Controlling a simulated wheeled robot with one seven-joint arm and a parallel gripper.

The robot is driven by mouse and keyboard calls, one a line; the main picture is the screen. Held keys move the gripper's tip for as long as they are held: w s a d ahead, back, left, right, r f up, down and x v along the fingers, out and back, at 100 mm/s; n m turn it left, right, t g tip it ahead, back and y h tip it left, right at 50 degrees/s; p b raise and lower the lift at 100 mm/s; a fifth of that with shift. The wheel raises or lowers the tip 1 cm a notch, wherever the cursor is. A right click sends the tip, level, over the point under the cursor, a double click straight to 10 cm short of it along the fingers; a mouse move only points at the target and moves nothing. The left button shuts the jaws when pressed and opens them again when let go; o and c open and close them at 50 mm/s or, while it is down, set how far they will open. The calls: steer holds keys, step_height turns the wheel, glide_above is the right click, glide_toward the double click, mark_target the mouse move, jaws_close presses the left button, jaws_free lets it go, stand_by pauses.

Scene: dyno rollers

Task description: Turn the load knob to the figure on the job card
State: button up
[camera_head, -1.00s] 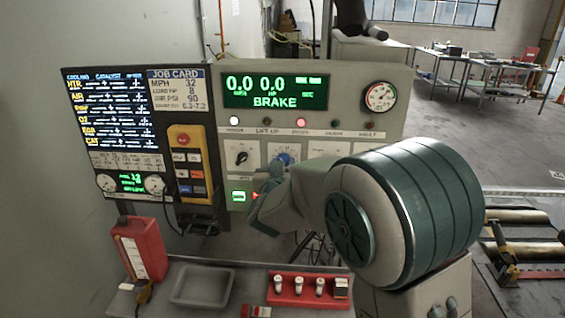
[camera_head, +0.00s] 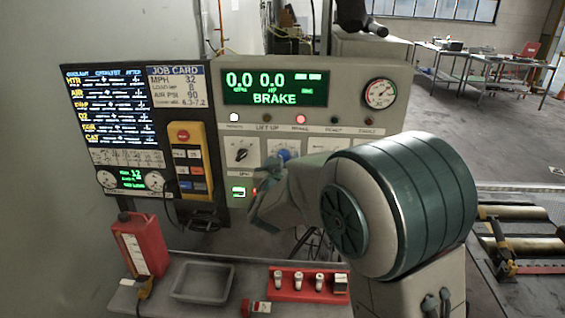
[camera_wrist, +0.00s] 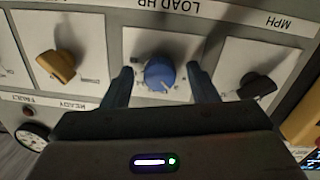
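The blue load knob (camera_wrist: 159,74) sits on a white plate marked LOAD HP, upside down in the wrist view. In the head view the blue knob (camera_head: 284,154) shows just above my gripper (camera_head: 277,172). In the wrist view my gripper (camera_wrist: 160,86) is open, with one finger on each side of the knob and a visible gap to it. Whether the fingertips reach knob depth I cannot tell. The job card (camera_head: 178,92) reads MPH 32, LOAD HP 8, AIR PSI 90. The green display (camera_head: 274,87) reads 0.0, 0.0 and BRAKE.
A black MPH knob (camera_wrist: 257,84) and a yellowish knob (camera_wrist: 57,66) flank the blue one. A yellow pendant (camera_head: 188,160) hangs left of the panel. Below are a red bottle (camera_head: 140,244), a grey tray (camera_head: 203,268) and a red holder (camera_head: 297,285).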

steer(key=s+a+b, duration=0.1)
steer(key=s+b, duration=0.1)
steer(key=s, duration=1.1)
steer(key=shift+s+r, duration=0.2)
steer(key=shift+s, duration=0.2)
steer(key=s+d+f+g, duration=0.3)
steer(key=s+d+g, duration=0.2)
steer(key=s+d, duration=0.1)
steer(key=s+d+f+m+g+y, duration=0.1)
steer(key=s+d+f+g, duration=0.3)
steer(key=s+d, duration=0.3)
steer(key=s+d+f+g, duration=0.3)
steer(key=s+d+g, duration=0.2)
steer(key=s+d, duration=0.1)
steer(key=shift+s+d+f+g+y, duration=0.2)
steer(key=shift+s+f+g+y, duration=0.1)
steer(key=shift+s, duration=0.6)
